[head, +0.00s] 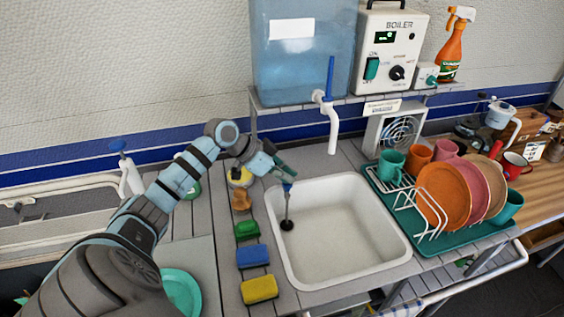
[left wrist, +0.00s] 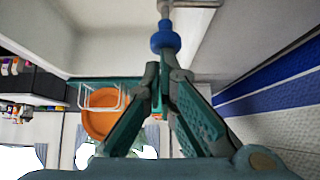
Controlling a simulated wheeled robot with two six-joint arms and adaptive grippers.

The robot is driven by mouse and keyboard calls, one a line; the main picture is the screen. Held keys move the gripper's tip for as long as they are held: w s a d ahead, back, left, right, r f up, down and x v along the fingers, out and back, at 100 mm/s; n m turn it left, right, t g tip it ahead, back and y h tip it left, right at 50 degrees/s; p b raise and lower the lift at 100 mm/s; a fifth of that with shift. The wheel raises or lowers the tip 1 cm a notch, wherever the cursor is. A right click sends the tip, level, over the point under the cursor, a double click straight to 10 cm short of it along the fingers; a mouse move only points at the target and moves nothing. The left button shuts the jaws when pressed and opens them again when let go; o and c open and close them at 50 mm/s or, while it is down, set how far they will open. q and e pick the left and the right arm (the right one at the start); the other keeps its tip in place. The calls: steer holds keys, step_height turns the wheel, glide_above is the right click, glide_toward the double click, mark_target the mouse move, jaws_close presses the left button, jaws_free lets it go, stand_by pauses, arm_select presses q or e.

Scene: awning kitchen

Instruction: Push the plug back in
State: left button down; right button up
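A thin grey rod (head: 288,208) with a blue knob (head: 287,187) on top stands in the left part of the white sink, over the dark drain (head: 287,225). Whether the plug at its foot is seated cannot be made out. My left gripper (head: 282,173) is just above the knob, its fingers pointing down. In the left wrist view the blue knob (left wrist: 165,41) is just beyond the fingertips (left wrist: 162,72). The fingers come together there and look shut, with nothing between them. Whether they touch the knob I cannot tell. My right gripper is not in view.
The white sink (head: 345,262) is empty otherwise. Sponges (head: 253,256) lie along its left rim. A white spout (head: 333,130) hangs behind it. A green dish rack tray (head: 455,243) with plates and cups stands at its right. The boiler (head: 392,50) is at the back.

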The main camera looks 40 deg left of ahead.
arm_select(q)
step_height(320, 180, up, 5)
steer(key=p, duration=0.5)
steer(key=shift+w+r, duration=0.1)
steer(key=v, duration=0.9)
steer(key=shift+s+f+b, duration=0.25)
steer(key=shift+b, duration=0.1)
steer(key=shift+a, duration=0.15)
